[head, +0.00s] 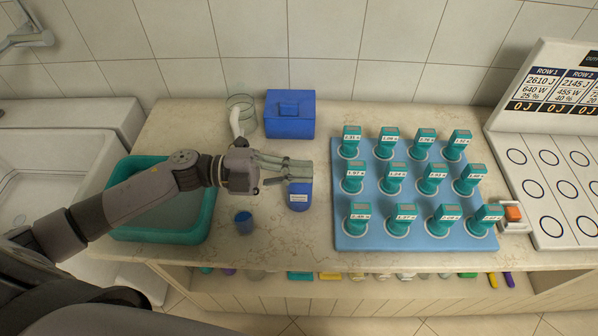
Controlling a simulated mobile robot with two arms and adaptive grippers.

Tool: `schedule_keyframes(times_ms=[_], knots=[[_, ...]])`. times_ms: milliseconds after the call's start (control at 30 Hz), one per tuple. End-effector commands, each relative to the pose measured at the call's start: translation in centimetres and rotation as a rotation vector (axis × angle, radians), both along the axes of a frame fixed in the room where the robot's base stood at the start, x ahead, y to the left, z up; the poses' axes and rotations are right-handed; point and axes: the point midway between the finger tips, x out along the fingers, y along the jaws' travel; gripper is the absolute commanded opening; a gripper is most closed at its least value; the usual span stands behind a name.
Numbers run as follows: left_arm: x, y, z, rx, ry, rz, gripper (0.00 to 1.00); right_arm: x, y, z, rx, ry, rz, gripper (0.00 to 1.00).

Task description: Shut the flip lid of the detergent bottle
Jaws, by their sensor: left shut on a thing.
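The detergent bottle, a small blue container (299,196) with a white label, stands on the counter in the middle of the head view. My left gripper (301,171) reaches in from the left, with its fingers at the bottle's top, and is shut on it. The fingers cover the top, so the flip lid and its angle cannot be made out. My right gripper is not in view.
A small blue cup (243,222) stands left of the bottle. A blue box (290,125), a glass jar (247,125) and a teal basin (208,215) are nearby. A blue tray (345,241) with several teal-topped items stands to the right.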

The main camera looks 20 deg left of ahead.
Motion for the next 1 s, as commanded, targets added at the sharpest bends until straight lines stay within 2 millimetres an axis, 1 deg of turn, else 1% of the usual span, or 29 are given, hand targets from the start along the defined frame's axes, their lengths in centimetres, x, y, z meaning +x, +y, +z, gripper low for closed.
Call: schedule_keyframes(times_ms=[33, 100, 400, 633, 800, 833, 1000], knots=[[-0.1, 0.0, -0.9, 0.012, -0.037, 0.0, 0.0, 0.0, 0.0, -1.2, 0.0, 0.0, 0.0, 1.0], [-0.2, -0.1, -1.2, 0.027, -0.091, 0.0, 0.0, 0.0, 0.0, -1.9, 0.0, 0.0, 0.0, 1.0], [-0.5, -0.1, -2.1, 0.08, -0.27, -0.001, 0.0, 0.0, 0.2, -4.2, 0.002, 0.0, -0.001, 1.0], [-0.5, -0.1, -2.3, 0.1, -0.338, -0.001, 0.0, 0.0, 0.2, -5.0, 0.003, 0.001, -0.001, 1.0], [-0.5, -0.1, -2.2, 0.1, -0.337, -0.001, 0.0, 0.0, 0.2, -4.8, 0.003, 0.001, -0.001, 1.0], [-0.5, -0.1, -2.2, 0.1, -0.337, -0.001, 0.09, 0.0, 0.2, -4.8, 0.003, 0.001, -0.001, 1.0], [-0.4, -0.1, -2.1, 0.099, -0.337, -0.001, 0.2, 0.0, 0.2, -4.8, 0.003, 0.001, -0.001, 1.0]])
